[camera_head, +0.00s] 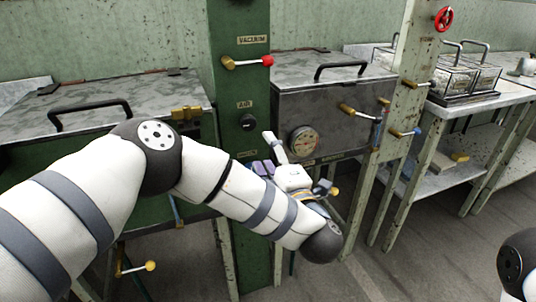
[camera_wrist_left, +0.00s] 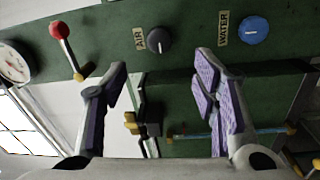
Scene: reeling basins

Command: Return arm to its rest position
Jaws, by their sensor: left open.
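My left arm comes in from the left of the head view and bends down across the middle. Its gripper (camera_head: 267,155) is in front of the green post, below the black AIR knob (camera_head: 248,122), and is partly hidden by the wrist. In the left wrist view the gripper (camera_wrist_left: 162,68) is open, with its purple-padded fingers wide apart and nothing between them. Beyond the fingers are the AIR knob (camera_wrist_left: 157,40) and a blue WATER knob (camera_wrist_left: 254,30). Only a piece of my right arm shows at the right edge of the head view; its gripper is out of view.
A red-tipped VACUUM lever (camera_head: 247,62) sticks out of the green post (camera_head: 238,25). Lidded metal basins (camera_head: 335,108) stand either side, with a pressure gauge (camera_head: 304,140) and brass valves. A side table (camera_head: 480,105) holds wire-handled baskets (camera_head: 465,78). Floor shows at lower right.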

